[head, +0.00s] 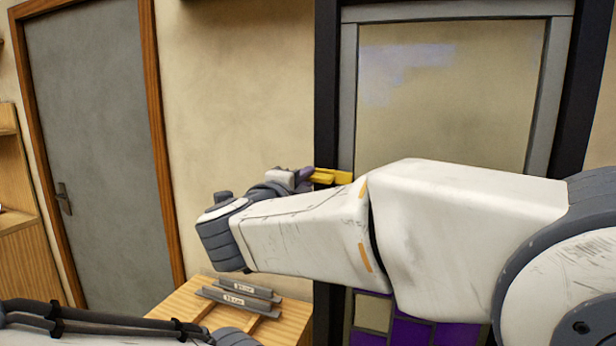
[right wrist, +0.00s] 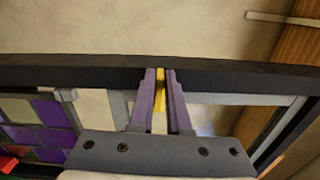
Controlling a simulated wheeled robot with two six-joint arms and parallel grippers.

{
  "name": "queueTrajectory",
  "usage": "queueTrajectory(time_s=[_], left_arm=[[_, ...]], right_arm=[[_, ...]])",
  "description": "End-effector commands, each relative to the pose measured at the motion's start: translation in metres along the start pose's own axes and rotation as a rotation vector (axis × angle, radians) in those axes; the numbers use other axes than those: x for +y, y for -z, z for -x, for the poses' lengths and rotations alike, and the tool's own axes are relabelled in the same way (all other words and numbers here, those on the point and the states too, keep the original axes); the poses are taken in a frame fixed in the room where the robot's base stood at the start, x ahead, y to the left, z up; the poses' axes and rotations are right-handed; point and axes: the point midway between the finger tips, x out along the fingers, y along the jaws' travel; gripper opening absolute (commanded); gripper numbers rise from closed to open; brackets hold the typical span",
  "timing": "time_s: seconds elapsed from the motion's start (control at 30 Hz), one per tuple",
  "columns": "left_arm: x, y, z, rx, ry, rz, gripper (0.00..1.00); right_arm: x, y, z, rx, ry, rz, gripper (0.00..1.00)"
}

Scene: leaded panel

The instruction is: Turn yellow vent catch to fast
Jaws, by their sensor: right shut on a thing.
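The yellow vent catch (head: 334,177) sits at the left side of the framed panel in the head view, its visible part lying about level. It also shows in the right wrist view (right wrist: 159,94), as a yellow strip between two purple fingers. My right gripper (head: 306,175) is at the catch, mostly hidden behind my own wrist and arm in the head view. In the right wrist view my right gripper (right wrist: 160,82) is shut on the catch. Any marking for fast is not visible. My left gripper is not in view; part of my left arm shows at the bottom left.
The dark outer frame (head: 327,100) and grey inner frame (head: 349,90) surround a pale pane (head: 450,100). Purple leaded panes (head: 410,331) show below my arm. A wooden table (head: 180,318) holds labelled grey bars (head: 240,297). A grey door (head: 95,130) stands at left.

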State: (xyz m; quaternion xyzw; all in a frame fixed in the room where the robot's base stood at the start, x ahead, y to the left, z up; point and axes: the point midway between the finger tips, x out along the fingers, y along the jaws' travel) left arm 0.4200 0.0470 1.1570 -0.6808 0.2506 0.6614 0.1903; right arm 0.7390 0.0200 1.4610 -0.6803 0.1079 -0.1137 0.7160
Motion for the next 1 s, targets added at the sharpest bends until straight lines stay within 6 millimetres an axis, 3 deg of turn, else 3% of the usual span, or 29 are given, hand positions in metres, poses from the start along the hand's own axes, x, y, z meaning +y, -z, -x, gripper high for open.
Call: queueTrajectory(time_s=[0.67, 0.7, 0.77, 1.0], left_arm=[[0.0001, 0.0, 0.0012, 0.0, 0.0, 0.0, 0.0], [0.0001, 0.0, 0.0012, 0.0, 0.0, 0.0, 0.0], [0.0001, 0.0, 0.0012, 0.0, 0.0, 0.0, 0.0], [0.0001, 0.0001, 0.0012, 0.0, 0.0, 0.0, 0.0]], right_arm=[[0.0032, -0.0014, 0.0008, -0.005, -0.003, 0.07, 0.0], [0.0033, -0.0014, 0.0009, -0.005, -0.003, 0.07, 0.19], [0.0033, -0.0014, 0.0008, -0.005, -0.003, 0.07, 0.42], [0.0023, -0.0003, 0.0003, -0.002, -0.002, 0.067, 0.45]])
